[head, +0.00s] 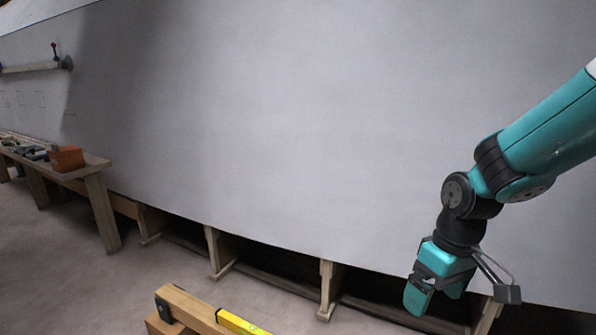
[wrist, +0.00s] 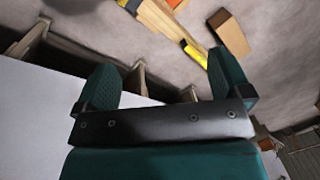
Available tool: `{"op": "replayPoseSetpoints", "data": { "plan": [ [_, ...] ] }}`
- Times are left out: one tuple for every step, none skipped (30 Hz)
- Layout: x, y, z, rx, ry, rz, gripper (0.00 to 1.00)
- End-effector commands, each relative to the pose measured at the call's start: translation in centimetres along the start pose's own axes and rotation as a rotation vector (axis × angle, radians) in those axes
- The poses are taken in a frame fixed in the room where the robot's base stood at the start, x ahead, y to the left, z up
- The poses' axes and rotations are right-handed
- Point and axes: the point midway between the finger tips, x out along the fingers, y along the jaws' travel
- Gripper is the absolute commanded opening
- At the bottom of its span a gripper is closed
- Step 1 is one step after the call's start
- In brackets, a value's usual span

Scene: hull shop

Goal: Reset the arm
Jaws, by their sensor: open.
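My teal arm reaches in from the right in the head view, bent down at the wrist. My gripper (head: 436,296) hangs in front of the lower part of the grey hull (head: 290,120). In the wrist view my gripper (wrist: 165,88) shows two teal fingers spread wide apart. It is open and nothing is between the fingers. The fingers point down toward the floor, and the hull's pale surface (wrist: 35,120) fills the left of the wrist view.
A wooden beam (head: 190,308) with a yellow level (head: 240,322) is at the bottom centre. A bench (head: 97,163) with an orange box (head: 67,158) and tools stands at the left. Wooden supports (head: 327,285) stand under the hull. Floor (head: 165,265) is clear between bench and beam.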

Motion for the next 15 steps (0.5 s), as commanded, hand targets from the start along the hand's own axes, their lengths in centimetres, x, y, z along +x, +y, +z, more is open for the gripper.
{"op": "replayPoseSetpoints", "data": {
  "plan": [
    [-1.8, -2.9, 0.8, -0.035, 0.034, -0.016, 0.96],
    [-2.6, -4.5, 1.3, -0.052, 0.048, -0.03, 0.96],
    [-3.5, -6.3, 2.1, -0.072, 0.064, -0.047, 0.96],
    [-4.1, -7.6, 2.8, -0.086, 0.075, -0.059, 0.96],
    [-4.6, -8.8, 3.4, -0.101, 0.086, -0.07, 0.96],
    [-5.2, -10.2, 4.3, -0.118, 0.098, -0.085, 0.96],
    [-5.6, -11.2, 5.0, -0.131, 0.105, -0.095, 0.96],
    [-6.0, -12.1, 5.6, -0.143, 0.112, -0.105, 0.96],
    [-6.4, -13.2, 6.5, -0.16, 0.121, -0.118, 0.96],
    [-6.7, -14.0, 7.2, -0.172, 0.127, -0.127, 0.96],
    [-7.0, -14.8, 7.9, -0.185, 0.133, -0.136, 0.96],
    [-7.2, -15.7, 8.8, -0.2, 0.141, -0.148, 0.96],
    [-7.5, -16.4, 9.5, -0.213, 0.146, -0.157, 0.96],
    [-7.6, -17.0, 10.3, -0.224, 0.149, -0.165, 0.96],
    [-7.8, -17.8, 11.3, -0.241, 0.155, -0.177, 0.96]
  ]
}}
